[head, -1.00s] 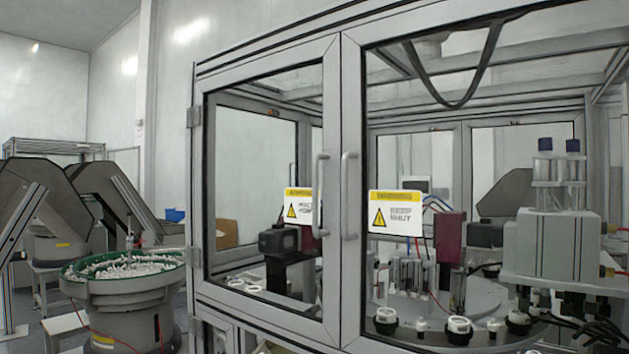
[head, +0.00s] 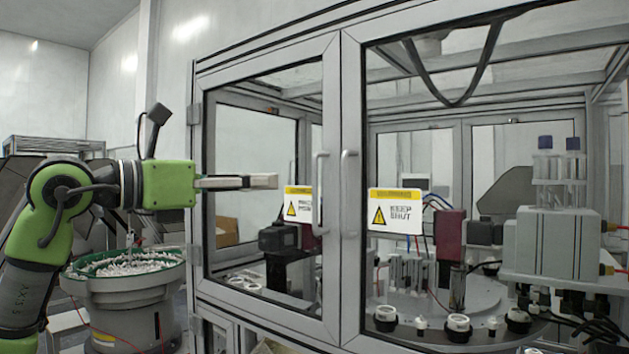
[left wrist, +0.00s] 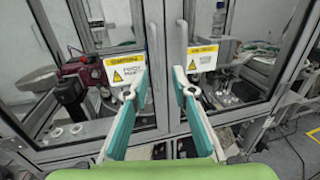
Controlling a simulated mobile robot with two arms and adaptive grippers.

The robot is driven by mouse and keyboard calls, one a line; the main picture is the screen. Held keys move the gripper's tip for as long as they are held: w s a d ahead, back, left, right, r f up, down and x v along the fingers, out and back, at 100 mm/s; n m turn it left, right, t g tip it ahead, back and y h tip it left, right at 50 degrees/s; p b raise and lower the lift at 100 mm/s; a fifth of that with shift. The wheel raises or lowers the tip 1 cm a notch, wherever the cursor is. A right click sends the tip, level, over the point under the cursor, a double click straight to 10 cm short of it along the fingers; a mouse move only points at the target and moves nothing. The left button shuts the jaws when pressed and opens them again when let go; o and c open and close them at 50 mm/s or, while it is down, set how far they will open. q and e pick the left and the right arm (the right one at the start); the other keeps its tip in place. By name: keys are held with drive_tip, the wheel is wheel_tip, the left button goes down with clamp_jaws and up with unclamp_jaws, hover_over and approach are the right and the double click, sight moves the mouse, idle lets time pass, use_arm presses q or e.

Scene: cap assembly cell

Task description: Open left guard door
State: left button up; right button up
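The left guard door (head: 331,100) is a grey-framed clear panel of the machine enclosure, and it stands shut against the right door (head: 353,110). Its upright bar handle (head: 321,195) is on its right edge, and a yellow-and-white warning label (head: 298,203) is on the pane. My left gripper (head: 273,181) points right in front of this door, short of the handle. In the left wrist view its two teal fingers (left wrist: 160,84) are apart with nothing held, facing the meeting door frames. The fingers partly cover the frames there. My right gripper is not in view.
The right door has its own handle (head: 350,195) beside the left one and a similar label (head: 396,211). A green-rimmed bowl feeder (head: 125,290) stands left of the enclosure, behind my left arm. Machinery (head: 550,245) sits behind the panes.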

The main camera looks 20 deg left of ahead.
sight(313, 180)
use_arm(q)
drive_tip(key=shift+y, duration=0.4)
drive_tip(key=p+x, duration=0.1)
drive_tip(key=x, duration=0.3)
drive_tip(key=p+x, duration=0.2)
drive_tip(key=x, duration=0.2)
drive_tip(key=p+x, duration=0.1)
drive_tip(key=x, duration=0.3)
drive_tip(key=shift+w+a+r+p, duration=0.15)
drive_tip(key=shift+a+r+p, duration=0.05)
drive_tip(key=shift+r+p, duration=0.15)
drive_tip(key=shift+x, duration=0.8)
drive_tip(key=shift+f, duration=0.15)
drive_tip(key=shift+c, duration=0.3)
clamp_jaws()
